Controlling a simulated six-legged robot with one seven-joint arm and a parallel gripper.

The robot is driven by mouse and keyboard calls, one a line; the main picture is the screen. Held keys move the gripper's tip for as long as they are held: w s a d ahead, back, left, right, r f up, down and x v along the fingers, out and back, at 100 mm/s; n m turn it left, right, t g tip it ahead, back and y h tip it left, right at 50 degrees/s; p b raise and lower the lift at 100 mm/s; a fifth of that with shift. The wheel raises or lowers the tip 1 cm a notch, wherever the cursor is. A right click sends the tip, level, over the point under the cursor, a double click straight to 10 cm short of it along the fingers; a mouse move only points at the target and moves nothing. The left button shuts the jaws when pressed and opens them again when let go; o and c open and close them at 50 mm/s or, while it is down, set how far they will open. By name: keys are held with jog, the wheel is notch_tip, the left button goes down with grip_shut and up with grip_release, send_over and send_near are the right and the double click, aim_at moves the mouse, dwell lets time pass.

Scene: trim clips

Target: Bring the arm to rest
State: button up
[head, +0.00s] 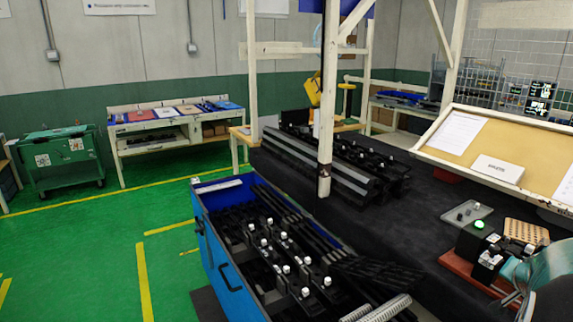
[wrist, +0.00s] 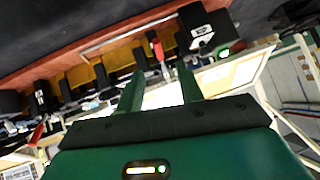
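In the wrist view my gripper (wrist: 158,82) shows two green fingers standing apart, with no object held between them. Beyond the fingertips is a fixture with a red base (wrist: 100,45), black blocks and a lit green lamp (wrist: 223,53). In the head view, part of my arm (head: 545,272) enters at the lower right edge, beside the red-based fixture (head: 465,268) with its green lamp (head: 479,224). The fingertips cannot be made out clearly there.
A blue bin (head: 213,235) holds black parts with white knobs. A dark bench (head: 410,215) carries black rails (head: 320,165), a small grey tray (head: 467,213) and a tilted board (head: 515,150). A wooden post (head: 326,110) rises beside the bin. Green floor is clear at left.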

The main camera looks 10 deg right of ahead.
jog(key=w+a+r+n+t+y, duration=0.1)
jog(key=w+a+r+n+y, duration=0.15)
jog(key=a, duration=0.95)
jog(key=w+a+r+n+t+y, duration=0.1)
jog(key=w+a+n+y, duration=0.2)
jog(key=a, duration=0.9)
jog(key=s+a+n+g+y, duration=0.1)
jog(key=s+a+n, duration=0.3)
jog(key=a, duration=0.7)
jog(key=s+a+n+g+y, duration=0.1)
jog(key=s+a+n, duration=0.3)
jog(key=s+a, duration=0.4)
jog(key=a, duration=0.3)
jog(key=shift+r+y, duration=0.35)
jog(key=shift+d, duration=0.25)
